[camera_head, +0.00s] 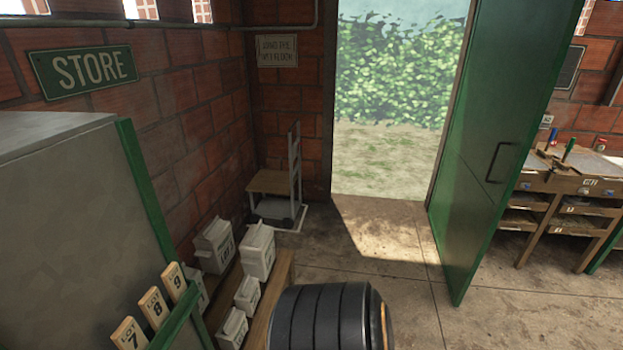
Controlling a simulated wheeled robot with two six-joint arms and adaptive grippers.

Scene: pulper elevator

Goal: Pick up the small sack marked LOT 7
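Several small pale sacks stand on a low wooden platform (279,285) along the left wall. Two are at the back, a left one (213,246) and a right one (258,251). Nearer are a middle one (247,295) and a front one (232,328). Another (196,286) is partly hidden behind the green frame. Print on the sacks is too small to read. A wooden tag marked LOT 7 (130,336) stands at the lower left, beside tags marked 8 (154,308) and 9 (174,281). Neither of my grippers is in view.
A grey partition with a green edge (150,195) blocks the left. A hand trolley (292,180) stands in the back corner. An open green door (497,130) stands right of the doorway. A wooden workbench (570,185) is far right. The concrete floor (385,255) between is clear.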

